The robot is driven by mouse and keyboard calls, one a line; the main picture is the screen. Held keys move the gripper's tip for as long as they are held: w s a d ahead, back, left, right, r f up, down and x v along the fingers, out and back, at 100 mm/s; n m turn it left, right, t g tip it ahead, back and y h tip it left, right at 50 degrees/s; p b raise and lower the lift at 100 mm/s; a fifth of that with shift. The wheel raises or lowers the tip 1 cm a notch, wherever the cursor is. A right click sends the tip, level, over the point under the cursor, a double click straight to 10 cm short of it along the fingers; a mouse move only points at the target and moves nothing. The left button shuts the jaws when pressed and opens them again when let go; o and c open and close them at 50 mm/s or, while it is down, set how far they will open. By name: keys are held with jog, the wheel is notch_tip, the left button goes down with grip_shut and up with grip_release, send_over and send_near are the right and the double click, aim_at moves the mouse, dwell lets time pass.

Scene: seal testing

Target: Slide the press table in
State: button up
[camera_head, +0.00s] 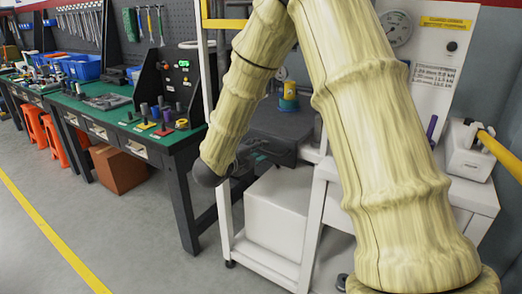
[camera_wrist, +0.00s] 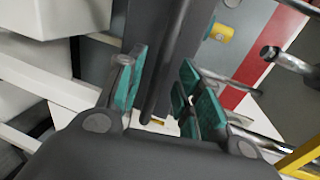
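The press table (camera_head: 283,126) is a dark grey slab on the white press frame, partly hidden behind my arm. A small yellow and blue cylinder (camera_head: 288,97) stands on it. My gripper (camera_head: 252,156) is at the table's front left side, mostly hidden by my own wrist in the head view. In the wrist view, my gripper (camera_wrist: 164,85) has its two teal-padded fingers spread apart. A dark bar (camera_wrist: 152,100) shows between the fingers, with space toward the right finger. I cannot tell whether a finger touches it.
A green-topped workbench (camera_head: 130,118) with tools stands to the left. The white frame (camera_head: 312,222) holds a white box (camera_head: 275,215) below the press table. A white device with a yellow bar (camera_head: 468,148) is at the right. The floor at left front is clear.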

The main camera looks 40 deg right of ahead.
jog(key=v, duration=0.9)
jog(key=shift+a, duration=0.15)
jog(key=shift+s, duration=0.1)
dwell(1.3)
